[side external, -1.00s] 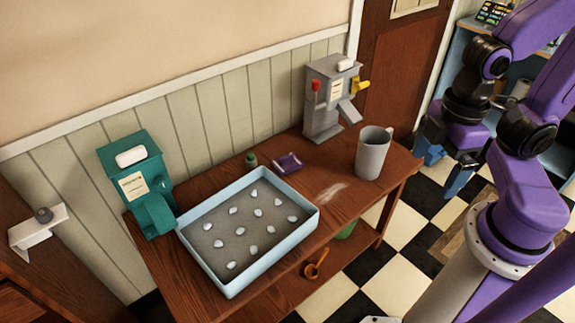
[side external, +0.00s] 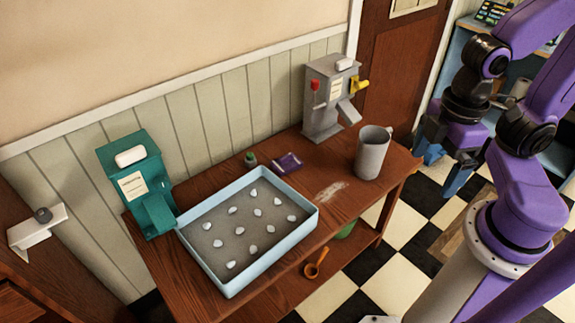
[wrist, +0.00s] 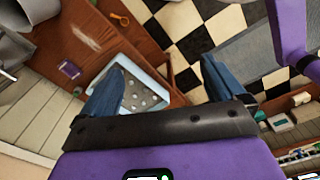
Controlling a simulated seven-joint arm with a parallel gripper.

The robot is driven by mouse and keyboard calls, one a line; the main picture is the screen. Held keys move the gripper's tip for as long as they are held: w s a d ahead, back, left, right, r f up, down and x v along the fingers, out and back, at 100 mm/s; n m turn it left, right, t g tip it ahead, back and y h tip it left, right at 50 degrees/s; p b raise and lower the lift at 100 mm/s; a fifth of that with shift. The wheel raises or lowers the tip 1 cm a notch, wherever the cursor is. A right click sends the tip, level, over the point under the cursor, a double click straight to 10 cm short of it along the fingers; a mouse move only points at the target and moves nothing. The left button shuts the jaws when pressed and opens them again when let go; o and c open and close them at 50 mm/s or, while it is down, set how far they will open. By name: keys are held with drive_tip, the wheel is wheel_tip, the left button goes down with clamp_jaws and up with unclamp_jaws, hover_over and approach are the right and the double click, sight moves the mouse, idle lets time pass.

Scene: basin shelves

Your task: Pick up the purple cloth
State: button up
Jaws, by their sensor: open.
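The purple cloth (side external: 287,163) lies on the wooden table behind the blue-rimmed tray, near the wall; it looks like a small folded rectangle. It also shows in the wrist view (wrist: 69,69), at the left. My gripper (side external: 445,168) is off the right end of the table, well apart from the cloth. In the wrist view its two blue fingers are spread, with nothing held between them (wrist: 162,72).
The tray (side external: 262,270) holds several pale pebble-like pieces. A green dispenser (side external: 137,185), a small green bottle (side external: 250,159), a grey dispenser (side external: 325,98) and a grey mug (side external: 372,153) stand on the table. An orange scoop (side external: 316,264) is on the lower shelf. A pale smear (side external: 331,190) marks the tabletop.

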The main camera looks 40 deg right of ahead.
drive_tip(key=shift+c, duration=0.5)
